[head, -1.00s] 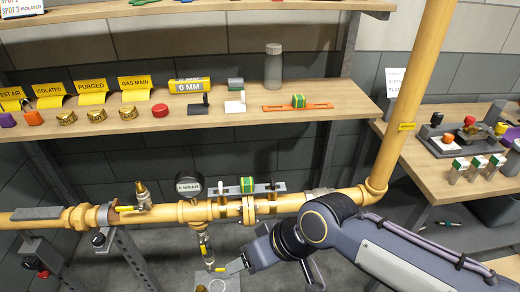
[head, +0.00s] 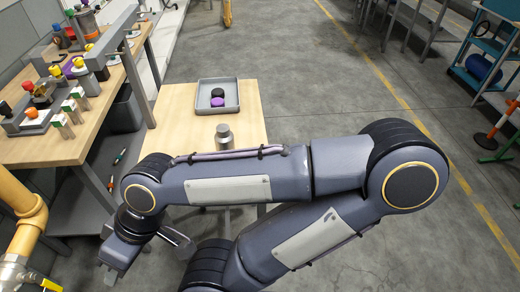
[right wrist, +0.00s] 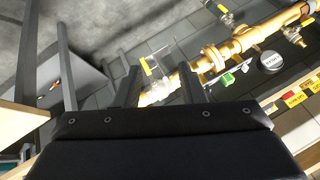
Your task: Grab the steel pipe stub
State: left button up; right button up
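A short grey metallic cylinder (head: 224,136), which looks like the steel pipe stub, stands upright on the wooden side table (head: 180,110) in the head view. My right forearm passes in front of the table, just below the cylinder in the picture. My right gripper (head: 145,262) is at the lower left, well away from the cylinder. In the right wrist view its two fingers (right wrist: 160,88) are spread apart with nothing held between them. The yellow pipe shows beyond them. My left gripper is not in view.
A grey tray (head: 232,86) with a black and a purple round piece sits at the back of the side table. A cluttered workbench (head: 30,150) stands at the left. The yellow pipe (head: 25,235) is at the lower left. Open floor lies to the right.

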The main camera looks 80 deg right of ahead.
aim_at(224, 141)
jog(key=z, duration=2.55)
jog(key=i+u, duration=0.15)
jog(key=u, duration=0.3)
jog(key=i+u, duration=0.1)
jog(key=u, duration=0.4)
jog(key=i+l, duration=0.1)
